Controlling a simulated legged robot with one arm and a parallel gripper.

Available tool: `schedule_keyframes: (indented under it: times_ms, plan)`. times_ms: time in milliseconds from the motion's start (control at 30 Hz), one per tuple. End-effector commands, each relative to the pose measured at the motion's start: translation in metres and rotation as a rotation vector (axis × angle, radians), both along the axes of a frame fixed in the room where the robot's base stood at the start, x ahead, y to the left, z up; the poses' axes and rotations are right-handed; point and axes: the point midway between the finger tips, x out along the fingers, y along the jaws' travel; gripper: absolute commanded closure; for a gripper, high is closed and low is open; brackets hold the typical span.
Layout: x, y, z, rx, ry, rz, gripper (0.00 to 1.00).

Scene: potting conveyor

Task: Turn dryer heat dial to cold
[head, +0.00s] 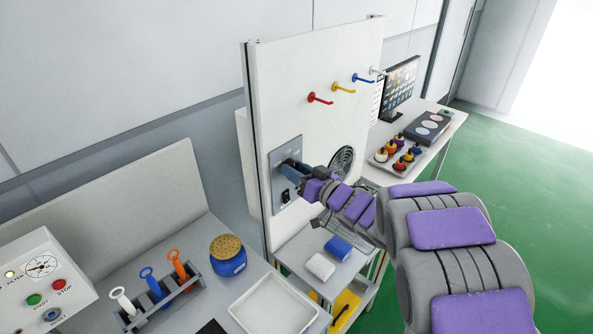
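A grey control panel (281,158) is fixed to the left part of a white upright board, in the middle of the head view. My gripper (290,172) reaches in from the right and its tip is at the panel. A small dark blue-grey part shows at the tip. I cannot tell whether it is the dial or my fingers. The dial itself and its markings cannot be made out, as my gripper covers that spot. A small black switch (286,196) sits low on the panel, just under my gripper. Whether the fingers are closed on anything is not visible.
A round fan grille (342,161) is right of the panel, beside my arm. Coloured hooks (319,98) stick out above. Below are a shelf with a white cloth (320,266) and a blue cloth (338,248). A white tray (246,318) and a blue jar (228,262) stand lower left.

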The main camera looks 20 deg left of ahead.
Motion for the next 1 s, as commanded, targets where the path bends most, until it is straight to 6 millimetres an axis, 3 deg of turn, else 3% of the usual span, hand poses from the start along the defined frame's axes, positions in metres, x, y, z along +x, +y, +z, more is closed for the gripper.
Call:
schedule_keyframes:
  times_ms: [267, 667, 1000]
  plan:
    - [0.0011, -0.0007, -0.0001, 0.001, 0.001, -0.002, 0.91]
    - [0.0016, -0.0010, -0.0008, -0.035, -0.081, -0.003, 0.91]
    - [0.0022, -0.0018, -0.0018, -0.141, -0.337, -0.004, 0.91]
